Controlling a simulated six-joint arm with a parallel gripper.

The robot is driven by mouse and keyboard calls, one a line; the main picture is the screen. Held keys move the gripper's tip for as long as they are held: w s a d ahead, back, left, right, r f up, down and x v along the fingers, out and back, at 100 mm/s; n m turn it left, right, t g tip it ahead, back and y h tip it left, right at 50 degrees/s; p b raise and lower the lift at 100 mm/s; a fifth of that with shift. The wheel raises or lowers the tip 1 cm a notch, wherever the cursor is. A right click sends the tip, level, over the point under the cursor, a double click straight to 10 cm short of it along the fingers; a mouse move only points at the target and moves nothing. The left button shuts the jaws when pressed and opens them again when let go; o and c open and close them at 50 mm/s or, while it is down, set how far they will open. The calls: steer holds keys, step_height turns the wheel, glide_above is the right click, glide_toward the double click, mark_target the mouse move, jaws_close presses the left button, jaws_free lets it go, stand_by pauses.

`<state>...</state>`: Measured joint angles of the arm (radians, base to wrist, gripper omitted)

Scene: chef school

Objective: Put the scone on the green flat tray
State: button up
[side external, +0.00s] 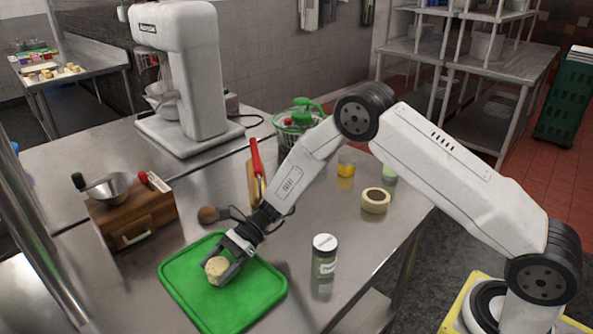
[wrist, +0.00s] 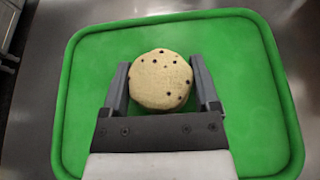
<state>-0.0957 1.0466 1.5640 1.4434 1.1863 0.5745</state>
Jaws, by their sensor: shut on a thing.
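The scone (side external: 216,269) is round and pale with dark specks. In the side external view it is at the green flat tray (side external: 185,295), over its upper middle part. My gripper (side external: 226,266) reaches down over the tray and is shut on the scone. In the wrist view the scone (wrist: 160,79) sits between the two fingers of my gripper (wrist: 161,88), with the green tray (wrist: 85,100) behind it. I cannot tell whether the scone touches the tray or is just above it.
A dark-labelled jar (side external: 324,257) stands right of the tray. A wooden box (side external: 133,215) with a metal bowl is at the left.

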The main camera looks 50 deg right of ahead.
steer(key=shift+f, duration=0.1)
steer(key=o, duration=1.1)
steer(key=shift+d, duration=0.15)
steer(key=v, duration=1.1)
steer(key=shift+d+r, duration=0.25)
steer(key=shift+d, duration=0.1)
